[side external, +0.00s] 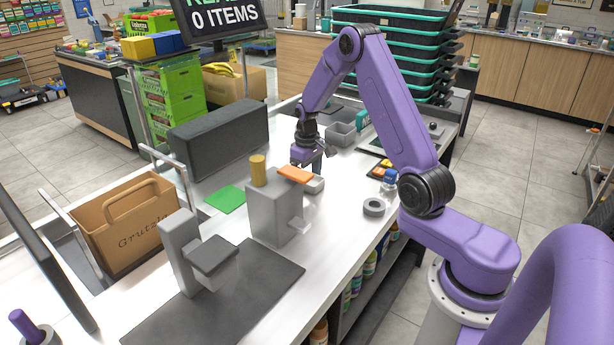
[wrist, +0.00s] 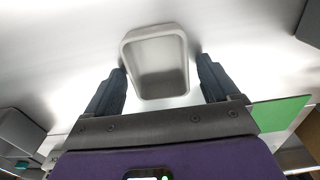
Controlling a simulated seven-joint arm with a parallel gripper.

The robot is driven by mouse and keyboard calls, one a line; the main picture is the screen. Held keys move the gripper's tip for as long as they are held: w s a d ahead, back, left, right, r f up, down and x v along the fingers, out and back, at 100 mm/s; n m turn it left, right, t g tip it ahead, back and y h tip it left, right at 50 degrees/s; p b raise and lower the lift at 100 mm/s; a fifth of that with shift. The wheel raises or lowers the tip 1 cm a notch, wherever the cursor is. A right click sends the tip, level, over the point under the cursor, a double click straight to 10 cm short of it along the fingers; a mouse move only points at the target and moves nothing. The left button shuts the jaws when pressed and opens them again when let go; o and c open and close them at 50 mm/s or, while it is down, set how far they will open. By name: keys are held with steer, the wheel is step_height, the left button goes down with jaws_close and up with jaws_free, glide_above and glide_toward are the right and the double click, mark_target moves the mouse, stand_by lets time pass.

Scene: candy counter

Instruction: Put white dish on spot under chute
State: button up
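The white dish (side external: 316,185) stands on the metal counter behind the grey box-shaped dispenser (side external: 272,212), partly hidden by it. In the wrist view the dish (wrist: 160,82) is an empty, round-cornered tub between my two dark fingers. My gripper (wrist: 162,68) is open, with a finger on each side and small gaps to the dish walls. In the side view my gripper (side external: 311,168) points down at the dish, its fingertips partly hidden. A small pale ledge (side external: 300,228), seemingly the chute, juts from the dispenser's lower right side. I cannot make out a marked spot under it.
A yellow cylinder (side external: 258,171) and an orange plate (side external: 295,175) top the dispenser. A long dark box (side external: 220,140) stands behind.

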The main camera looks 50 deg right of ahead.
step_height(320, 180, up, 12)
steer(key=shift+f, duration=0.15)
steer(key=shift+o, duration=1.1)
steer(key=shift+r, duration=0.3)
steer(key=a+r+m+h, duration=0.4)
steer(key=a+m, duration=0.3)
steer(key=m, duration=1.1)
steer(key=x, duration=1.2)
steer(key=shift+s+d, duration=0.15)
steer(key=shift+s, duration=0.1)
steer(key=shift+s+x, duration=0.15)
steer(key=shift+x, duration=1.15)
steer(key=shift+s+x, duration=0.1)
steer(key=shift+x, duration=1.2)
steer(key=shift+d, duration=0.1)
steer(key=c, duration=1.1)
